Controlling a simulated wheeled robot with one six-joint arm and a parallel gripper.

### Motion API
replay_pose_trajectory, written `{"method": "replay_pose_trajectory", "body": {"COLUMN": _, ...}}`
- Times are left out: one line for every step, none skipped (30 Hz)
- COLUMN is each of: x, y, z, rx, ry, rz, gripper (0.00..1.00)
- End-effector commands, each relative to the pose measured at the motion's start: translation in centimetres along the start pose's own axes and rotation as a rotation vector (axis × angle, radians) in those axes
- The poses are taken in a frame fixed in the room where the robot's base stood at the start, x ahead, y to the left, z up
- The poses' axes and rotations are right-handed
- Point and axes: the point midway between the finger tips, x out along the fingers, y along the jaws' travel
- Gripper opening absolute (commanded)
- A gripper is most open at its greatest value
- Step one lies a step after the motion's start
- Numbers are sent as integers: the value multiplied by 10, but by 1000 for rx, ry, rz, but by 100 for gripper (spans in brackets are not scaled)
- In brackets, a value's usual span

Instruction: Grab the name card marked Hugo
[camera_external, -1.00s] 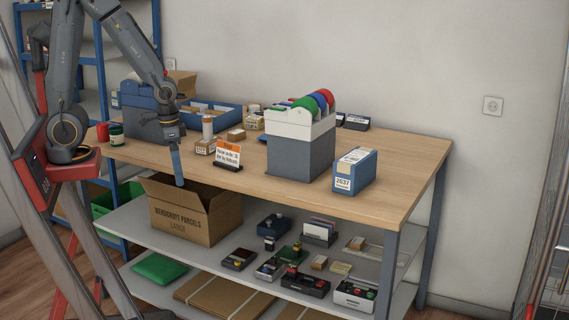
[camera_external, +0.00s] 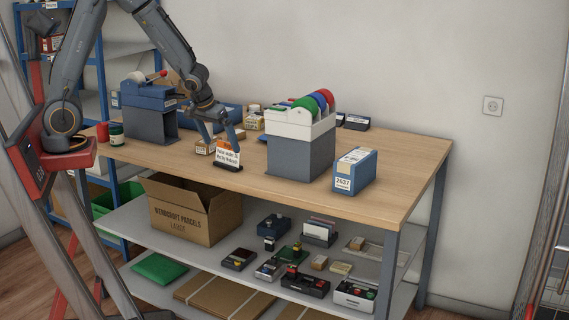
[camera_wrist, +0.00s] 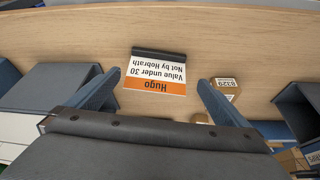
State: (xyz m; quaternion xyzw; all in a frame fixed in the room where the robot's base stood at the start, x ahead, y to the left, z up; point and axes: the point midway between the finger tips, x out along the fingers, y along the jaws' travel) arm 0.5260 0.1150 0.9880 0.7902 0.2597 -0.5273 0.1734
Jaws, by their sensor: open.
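The name card marked Hugo (camera_wrist: 156,75) shows upside down in the wrist view, with an orange band and black text on white. It stands in a dark holder (camera_wrist: 158,53) on the wooden counter. In the external view the card (camera_external: 227,155) is near the counter's front edge. My gripper (camera_external: 222,142) is open and empty, just behind and above the card. In the wrist view the fingertips of my gripper (camera_wrist: 160,80) are spread to either side of the card, with gaps at both sides. Whether they reach its height I cannot tell.
A small labelled carton (camera_wrist: 226,88) is close beside one finger, and another carton (camera_external: 205,147) shows left of the card. A grey and white sorter with coloured discs (camera_external: 300,150) stands to the right. A blue box marked 2637 (camera_external: 355,171) is farther right.

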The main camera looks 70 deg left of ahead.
Motion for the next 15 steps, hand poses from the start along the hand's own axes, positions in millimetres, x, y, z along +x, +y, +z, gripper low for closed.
{"method": "replay_pose_trajectory", "body": {"x": 6, "y": 0, "z": 0, "rx": 1, "ry": -1, "rz": -1, "gripper": 100}}
{"method": "replay_pose_trajectory", "body": {"x": 9, "y": 0, "z": 0, "rx": 1, "ry": -1, "rz": -1, "gripper": 100}}
{"method": "replay_pose_trajectory", "body": {"x": 13, "y": 0, "z": 1, "rx": 1, "ry": -2, "rz": -1, "gripper": 100}}
{"method": "replay_pose_trajectory", "body": {"x": 16, "y": 0, "z": 1, "rx": 2, "ry": -2, "rz": -1, "gripper": 100}}
{"method": "replay_pose_trajectory", "body": {"x": 19, "y": 0, "z": 1, "rx": 1, "ry": -2, "rz": -1, "gripper": 100}}
{"method": "replay_pose_trajectory", "body": {"x": 22, "y": 1, "z": 1, "rx": 1, "ry": -2, "rz": -1, "gripper": 100}}
{"method": "replay_pose_trajectory", "body": {"x": 24, "y": 1, "z": 1, "rx": 2, "ry": -2, "rz": -1, "gripper": 100}}
{"method": "replay_pose_trajectory", "body": {"x": 27, "y": 1, "z": 1, "rx": 2, "ry": -3, "rz": 0, "gripper": 100}}
{"method": "replay_pose_trajectory", "body": {"x": 30, "y": 2, "z": 1, "rx": 2, "ry": -2, "rz": 0, "gripper": 100}}
{"method": "replay_pose_trajectory", "body": {"x": 33, "y": 2, "z": 1, "rx": 2, "ry": -3, "rz": 0, "gripper": 100}}
{"method": "replay_pose_trajectory", "body": {"x": 36, "y": 2, "z": 1, "rx": 3, "ry": -3, "rz": 0, "gripper": 100}}
{"method": "replay_pose_trajectory", "body": {"x": 42, "y": 3, "z": 1, "rx": 3, "ry": -4, "rz": -1, "gripper": 100}}
{"method": "replay_pose_trajectory", "body": {"x": 46, "y": 4, "z": 1, "rx": 3, "ry": -4, "rz": -1, "gripper": 100}}
{"method": "replay_pose_trajectory", "body": {"x": 50, "y": 4, "z": 1, "rx": 4, "ry": -4, "rz": -1, "gripper": 100}}
{"method": "replay_pose_trajectory", "body": {"x": 54, "y": 5, "z": 0, "rx": 3, "ry": -3, "rz": 0, "gripper": 100}}
